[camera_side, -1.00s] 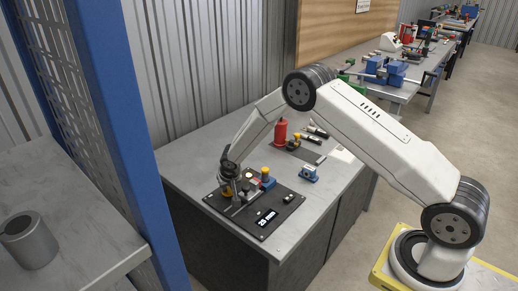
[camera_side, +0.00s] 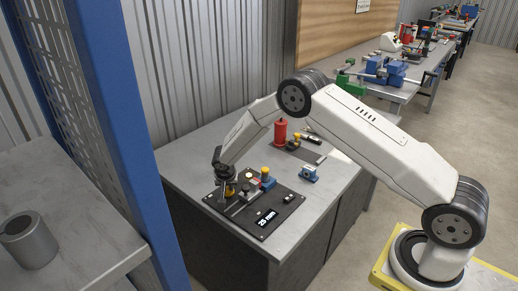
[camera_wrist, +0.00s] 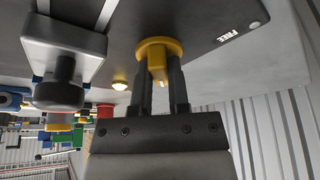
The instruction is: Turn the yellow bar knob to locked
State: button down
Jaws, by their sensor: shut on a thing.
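The yellow bar knob (camera_wrist: 157,52) sits on the dark panel (camera_wrist: 200,22) in the wrist view, with a white label reading "FREE" beside it. My gripper (camera_wrist: 160,88) is shut on the knob's bar, one dark finger on each side. In the side view my gripper (camera_side: 225,196) is at the left end of the panel (camera_side: 262,232), and only a little of the yellow knob (camera_side: 230,188) shows under it. A "locked" marking is not visible.
A grey slider block with a black knob (camera_wrist: 66,82) stands near my gripper in the wrist view. A red bottle (camera_side: 280,133) and a small blue vise (camera_side: 309,173) stand farther back.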

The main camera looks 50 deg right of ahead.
jog(key=c, duration=0.6)
grip_release()
jog(key=shift+r, duration=0.15)
jog(key=v, duration=0.7)
jog(key=shift+r, duration=0.3)
jog(key=shift+s+a, duration=0.1)
jog(key=shift+s, duration=0.05)
jog(key=s+r+n+y, duration=0.1)
jog(key=s+r+n, duration=0.2)
jog(key=s, duration=0.6)
jog(key=s+a+r+n+y, duration=0.1)
jog(key=s+r+n, duration=0.2)
jog(key=s, duration=0.6)
jog(key=s+a+r+n+y, duration=0.1)
jog(key=s+r+n, duration=0.2)
jog(key=s, duration=0.6)
jog(key=shift+s+r+g, duration=0.25)
jog(key=shift+r+g, duration=0.05)
jog(key=shift+r, duration=0.3)
